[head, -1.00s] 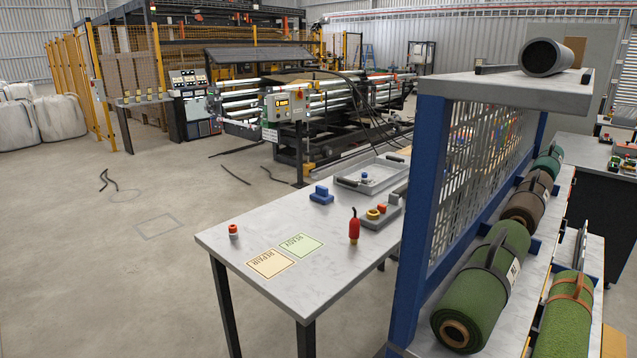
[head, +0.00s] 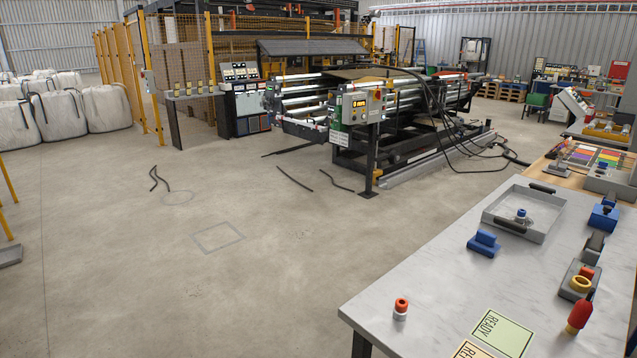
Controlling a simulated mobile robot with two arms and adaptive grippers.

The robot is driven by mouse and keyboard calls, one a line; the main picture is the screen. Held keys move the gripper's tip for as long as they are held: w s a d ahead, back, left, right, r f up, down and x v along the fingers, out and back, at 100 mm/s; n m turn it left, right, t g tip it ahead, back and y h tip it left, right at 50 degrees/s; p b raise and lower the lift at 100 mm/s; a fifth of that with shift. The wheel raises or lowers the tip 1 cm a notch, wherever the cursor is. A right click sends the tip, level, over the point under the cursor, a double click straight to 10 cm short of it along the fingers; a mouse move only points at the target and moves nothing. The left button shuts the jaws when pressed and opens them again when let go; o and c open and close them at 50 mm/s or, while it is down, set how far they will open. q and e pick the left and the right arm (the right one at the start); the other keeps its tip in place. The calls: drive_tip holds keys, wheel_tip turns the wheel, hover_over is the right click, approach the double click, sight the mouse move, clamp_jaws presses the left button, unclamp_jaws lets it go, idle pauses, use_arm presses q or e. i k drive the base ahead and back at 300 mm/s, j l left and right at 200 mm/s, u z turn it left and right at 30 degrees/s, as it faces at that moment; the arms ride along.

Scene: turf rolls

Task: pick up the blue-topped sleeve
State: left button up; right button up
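A small sleeve with a blue top (head: 521,215) stands upright in the grey tray (head: 497,219) on the worktable, at the right of the head view. A similar sleeve with a red-orange top and white lower part (head: 401,309) stands near the table's left edge. Neither of my grippers shows in this view.
The worktable (head: 440,290) also holds a blue block (head: 484,243), a red tool (head: 579,317), a grey holder (head: 571,291) and a green READY card (head: 503,333). A large roller machine (head: 390,120) stands behind. The concrete floor to the left is mostly clear.

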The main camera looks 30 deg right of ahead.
sight(520, 217)
drive_tip(key=i+j, duration=0.1)
drive_tip(key=i, duration=0.85)
drive_tip(key=i+j, duration=0.1)
drive_tip(key=i, duration=0.85)
drive_tip(key=i+l+z, duration=0.15)
drive_tip(key=i+z, duration=0.15)
drive_tip(key=z, duration=0.2)
drive_tip(key=i+z, duration=0.3)
drive_tip(key=z, duration=0.15)
drive_tip(key=i+z, duration=0.3)
drive_tip(key=z, duration=0.2)
drive_tip(key=i+j+z, duration=0.2)
drive_tip(key=z, duration=0.25)
drive_tip(key=i+j, duration=0.05)
